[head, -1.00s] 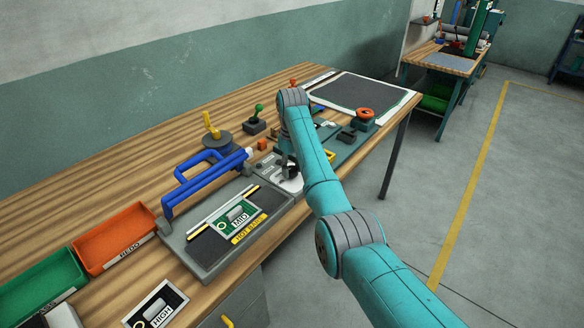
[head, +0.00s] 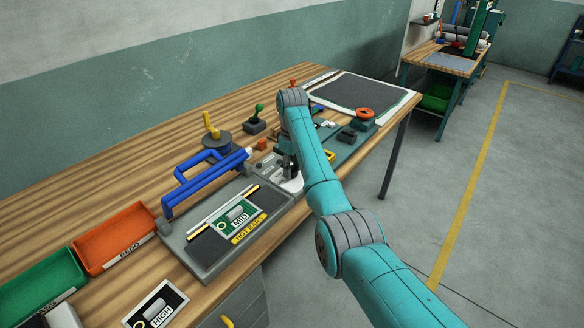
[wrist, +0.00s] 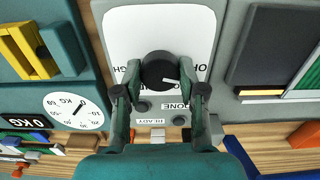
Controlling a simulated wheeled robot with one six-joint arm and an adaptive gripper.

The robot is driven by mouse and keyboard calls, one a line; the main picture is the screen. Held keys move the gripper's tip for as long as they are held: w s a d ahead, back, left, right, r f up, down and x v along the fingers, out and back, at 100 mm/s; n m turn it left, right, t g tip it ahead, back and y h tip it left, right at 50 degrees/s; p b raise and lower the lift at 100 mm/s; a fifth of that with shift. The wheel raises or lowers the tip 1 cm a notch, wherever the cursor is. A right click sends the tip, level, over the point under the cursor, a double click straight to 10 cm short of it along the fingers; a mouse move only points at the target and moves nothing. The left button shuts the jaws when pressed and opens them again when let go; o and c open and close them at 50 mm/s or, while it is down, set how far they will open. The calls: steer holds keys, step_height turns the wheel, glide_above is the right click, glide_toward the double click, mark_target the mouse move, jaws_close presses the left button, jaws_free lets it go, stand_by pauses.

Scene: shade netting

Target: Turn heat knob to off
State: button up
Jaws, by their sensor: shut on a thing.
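The heat knob (wrist: 158,68) is round and black with a short white pointer mark, on a white label plate (wrist: 190,25). In the wrist view the mark points right and slightly down. The lettering around the knob is upside down and partly covered, so I cannot read every setting. My gripper (wrist: 161,91) has one finger on each side of the knob and is shut on it. In the head view my gripper (head: 289,165) is low over the white plate, and the knob is mostly hidden behind it.
A grey heat press with a blue handle (head: 203,173) and a MID card (head: 238,222) stands beside the plate. A dial scale (wrist: 73,111) is on the other side. Orange (head: 113,240) and green (head: 45,283) bins sit on the bench. Open floor (head: 440,190) lies right.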

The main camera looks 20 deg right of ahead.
mark_target(292, 169)
steer(key=o, duration=1.1)
steer(key=shift+o, duration=0.2)
steer(key=shift+r, duration=0.1)
step_height(292, 169, up, 7)
steer(key=shift+r, duration=0.15)
